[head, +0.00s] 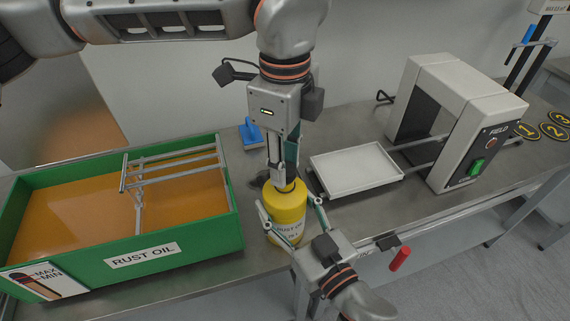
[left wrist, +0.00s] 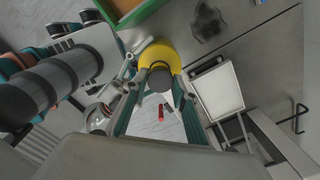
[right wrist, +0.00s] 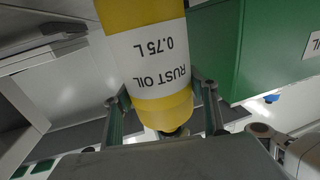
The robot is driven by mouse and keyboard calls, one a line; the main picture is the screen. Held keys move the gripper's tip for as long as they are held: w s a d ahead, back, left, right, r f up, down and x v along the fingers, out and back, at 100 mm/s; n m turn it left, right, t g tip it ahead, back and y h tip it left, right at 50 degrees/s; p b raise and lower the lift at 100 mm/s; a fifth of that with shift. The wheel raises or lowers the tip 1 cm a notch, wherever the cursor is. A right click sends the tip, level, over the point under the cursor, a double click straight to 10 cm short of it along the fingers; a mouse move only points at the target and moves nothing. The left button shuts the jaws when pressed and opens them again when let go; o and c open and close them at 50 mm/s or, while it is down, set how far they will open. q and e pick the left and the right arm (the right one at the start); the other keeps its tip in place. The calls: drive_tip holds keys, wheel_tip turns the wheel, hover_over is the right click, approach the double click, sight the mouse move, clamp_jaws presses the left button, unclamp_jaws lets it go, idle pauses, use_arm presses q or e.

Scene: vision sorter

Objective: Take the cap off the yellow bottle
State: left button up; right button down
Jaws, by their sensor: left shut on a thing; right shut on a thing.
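My right gripper (head: 290,204) is shut on the bottle's body, one finger on each side. My left gripper (head: 284,181) comes down from above and is shut on the dark round cap (left wrist: 160,79) at the bottle's top. In the head view my left fingers mostly hide the cap. I cannot tell whether it is loosened.
A green rust oil tank (head: 150,257) with a metal rack (head: 170,170) stands left of the bottle. A white tray (head: 357,168) lies to the right, before a grey arch-shaped machine (head: 462,115). A blue object (head: 250,134) sits behind. A red handle (head: 400,259) is near the front edge.

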use_arm(q)
drive_tip(key=shift+r, duration=0.2)
drive_tip(key=shift+r, duration=2)
use_arm(e)
drive_tip(key=c, duration=0.7)
unclamp_jaws()
drive_tip(key=shift+o, duration=0.2)
